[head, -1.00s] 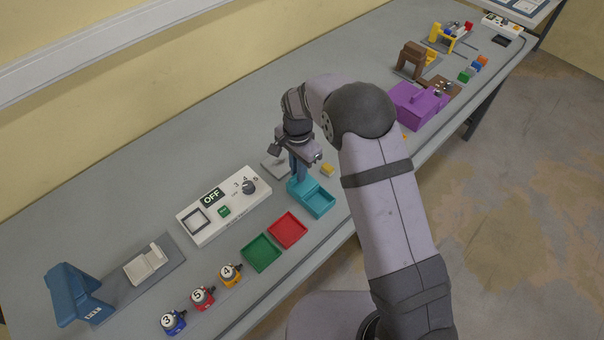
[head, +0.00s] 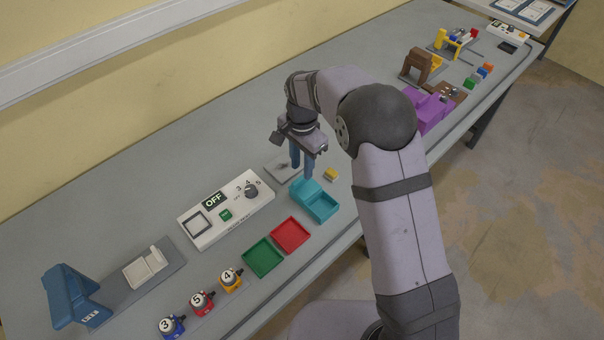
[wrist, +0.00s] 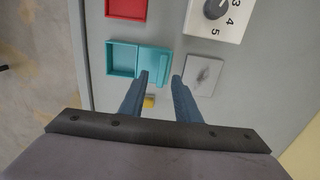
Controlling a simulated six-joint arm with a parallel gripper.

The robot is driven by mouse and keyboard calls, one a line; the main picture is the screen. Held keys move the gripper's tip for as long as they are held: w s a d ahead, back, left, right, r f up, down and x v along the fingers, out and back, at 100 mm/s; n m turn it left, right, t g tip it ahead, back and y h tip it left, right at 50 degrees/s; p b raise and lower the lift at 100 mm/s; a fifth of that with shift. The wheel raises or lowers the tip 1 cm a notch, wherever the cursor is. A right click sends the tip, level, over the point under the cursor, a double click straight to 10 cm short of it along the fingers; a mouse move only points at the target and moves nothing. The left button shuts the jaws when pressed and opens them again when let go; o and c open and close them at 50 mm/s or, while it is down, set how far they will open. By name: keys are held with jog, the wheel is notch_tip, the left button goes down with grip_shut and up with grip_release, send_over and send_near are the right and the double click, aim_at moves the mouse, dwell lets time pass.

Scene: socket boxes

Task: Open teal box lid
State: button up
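The teal box (head: 321,207) sits on the table, and its open hollow faces up. Its teal lid (head: 304,187) lies at the hollow's back-left side, leaving the hollow uncovered. The wrist view shows the hollow of the teal box (wrist: 121,60) beside the flat lid (wrist: 150,56), which has a raised ridge. My gripper (head: 302,172) points down just behind the lid in the head view. In the wrist view my gripper (wrist: 160,76) has its fingers apart with nothing between them, one tip overlapping the lid's lower edge. I cannot tell whether it touches.
A grey plate (wrist: 203,75) lies close beside the lid. A yellow block (head: 331,174) is near the box. A red tray (head: 290,234), a green tray (head: 263,257) and a white panel reading OFF (head: 226,208) stand to the left. A purple box (head: 427,108) is farther right.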

jog(key=shift+r, duration=1.35)
jog(key=s+d+n, duration=0.4)
jog(key=s+d, duration=0.4)
jog(key=s, duration=0.4)
jog(key=s+d+n, duration=0.5)
jog(key=s+d, duration=0.4)
jog(key=s, duration=0.2)
jog(key=shift+s+r, duration=0.35)
jog(key=shift+s, duration=0.05)
